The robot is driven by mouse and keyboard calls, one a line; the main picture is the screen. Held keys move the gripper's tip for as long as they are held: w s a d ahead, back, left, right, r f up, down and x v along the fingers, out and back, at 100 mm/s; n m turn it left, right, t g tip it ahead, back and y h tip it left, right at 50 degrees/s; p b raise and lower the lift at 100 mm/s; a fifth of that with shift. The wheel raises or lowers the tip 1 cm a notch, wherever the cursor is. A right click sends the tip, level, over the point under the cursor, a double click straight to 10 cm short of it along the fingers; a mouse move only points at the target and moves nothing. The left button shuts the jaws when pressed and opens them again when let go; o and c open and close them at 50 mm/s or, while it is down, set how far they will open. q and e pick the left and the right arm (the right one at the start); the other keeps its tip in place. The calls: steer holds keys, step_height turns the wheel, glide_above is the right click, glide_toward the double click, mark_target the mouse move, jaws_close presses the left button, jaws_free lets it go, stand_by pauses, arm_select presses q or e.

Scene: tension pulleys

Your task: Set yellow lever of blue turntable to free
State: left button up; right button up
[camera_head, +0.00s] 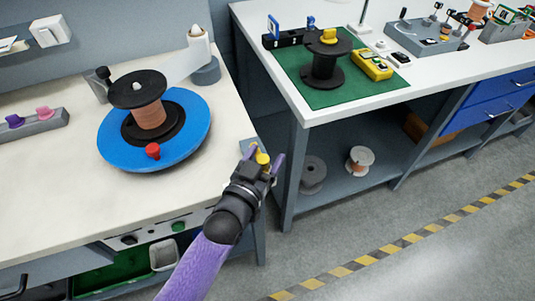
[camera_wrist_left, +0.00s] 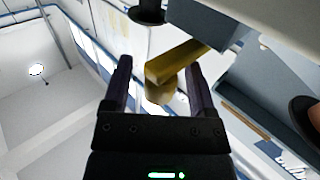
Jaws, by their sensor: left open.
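The blue turntable (camera_head: 195,140) lies on the left bench and carries a black spool (camera_head: 140,90) wound with copper-coloured wire. The yellow lever (camera_head: 262,158) is at the bench's right front corner, beside a small grey bracket (camera_head: 248,145). My left gripper (camera_head: 264,164) is at the lever, with its fingers apart on either side of it. In the left wrist view the lever (camera_wrist_left: 178,63) is a yellow bar with a rounded end, slanting between the open fingertips (camera_wrist_left: 158,68). Contact with the fingers cannot be told. My right gripper is not in view.
A red knob (camera_head: 152,151) stands at the turntable's front rim. A white cone (camera_head: 198,45) is behind it. A second bench (camera_head: 300,95) with a green mat (camera_head: 350,93) stands to the right, with spools on its lower shelf. The floor in front is clear.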

arm_select(q)
steer(key=shift+w+d, duration=0.25)
steer(key=shift+w, duration=0.3)
steer(key=shift+c, duration=0.3)
jaws_close()
stand_by(0.8)
